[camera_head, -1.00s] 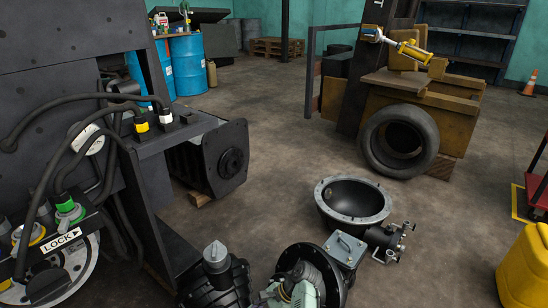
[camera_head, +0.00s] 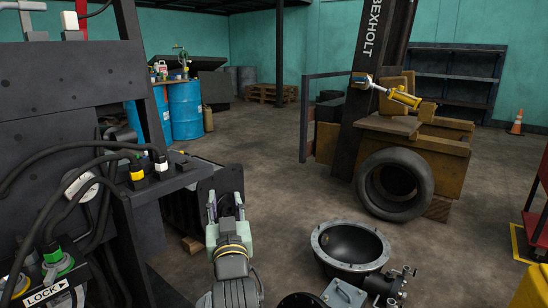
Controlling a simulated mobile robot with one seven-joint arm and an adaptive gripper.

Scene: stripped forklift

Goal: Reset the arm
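My gripper (camera_head: 225,207) is at the lower middle of the head view, on the end of my dark ribbed arm. Its pale green body points away from me. Its two grey fingers stand apart with a gap between them, and I see nothing held there. It appears in front of the dark motor-like block below the black machine panel (camera_head: 62,90). The lower arm is cut off by the bottom edge.
A round black housing (camera_head: 350,245) lies on the floor right of my gripper. Beyond it stands the stripped forklift with a tyre (camera_head: 395,185) and a yellow cylinder (camera_head: 405,98). Blue drums (camera_head: 185,108) stand at the back left. Open floor (camera_head: 270,150) lies between.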

